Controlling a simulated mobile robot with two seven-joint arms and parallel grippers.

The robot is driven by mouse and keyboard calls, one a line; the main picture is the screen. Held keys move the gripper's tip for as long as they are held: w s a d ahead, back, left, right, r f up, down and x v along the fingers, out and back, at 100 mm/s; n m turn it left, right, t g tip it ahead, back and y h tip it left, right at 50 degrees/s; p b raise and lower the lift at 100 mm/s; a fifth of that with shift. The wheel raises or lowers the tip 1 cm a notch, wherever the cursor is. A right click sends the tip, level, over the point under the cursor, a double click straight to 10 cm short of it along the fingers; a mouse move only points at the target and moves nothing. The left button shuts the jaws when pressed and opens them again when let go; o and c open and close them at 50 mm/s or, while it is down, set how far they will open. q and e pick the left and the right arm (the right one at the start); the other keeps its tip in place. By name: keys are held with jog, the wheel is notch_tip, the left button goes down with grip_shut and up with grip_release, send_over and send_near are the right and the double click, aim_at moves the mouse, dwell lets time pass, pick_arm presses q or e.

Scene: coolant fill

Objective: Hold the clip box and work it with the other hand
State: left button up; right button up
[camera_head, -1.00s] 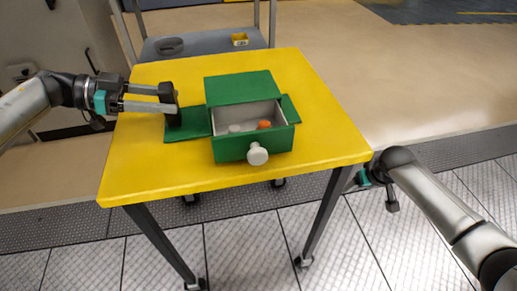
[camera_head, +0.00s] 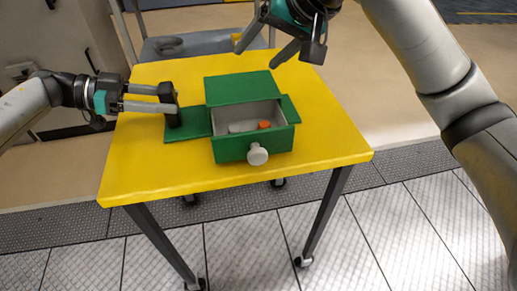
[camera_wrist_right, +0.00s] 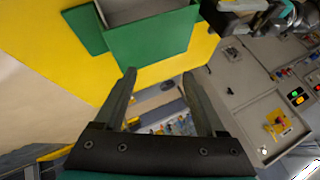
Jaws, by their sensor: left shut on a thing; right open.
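The green clip box (camera_head: 232,151) stands on the yellow table with its top open and a green lid panel (camera_head: 240,88) at its back. A white round knob (camera_head: 257,154) sits on its front. An orange piece (camera_head: 264,125) and a whitish piece (camera_head: 242,127) lie inside. My left gripper (camera_head: 172,103) is shut on the black upright grip (camera_head: 173,118) on the box's left green plate (camera_head: 187,126). My right gripper (camera_head: 256,55) is open and empty, above the table's back edge. The right wrist view shows its open fingers (camera_wrist_right: 159,80) apart from the box (camera_wrist_right: 150,40).
The yellow table (camera_head: 150,170) is clear in front and to the right of the box. The wrist view shows a grey panel (camera_wrist_right: 245,90) with coloured buttons.

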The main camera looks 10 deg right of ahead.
jog(key=s+a+r+n+g+h, duration=0.15)
jog(key=s+a, duration=0.35)
jog(key=s, duration=0.5)
jog(key=n+g+h, duration=0.1)
jog(key=h, duration=0.2)
send_near(259, 152)
jog(key=x, duration=0.9)
jog(key=shift+w+f, duration=0.1)
jog(key=shift+f, duration=0.25)
grip_shut()
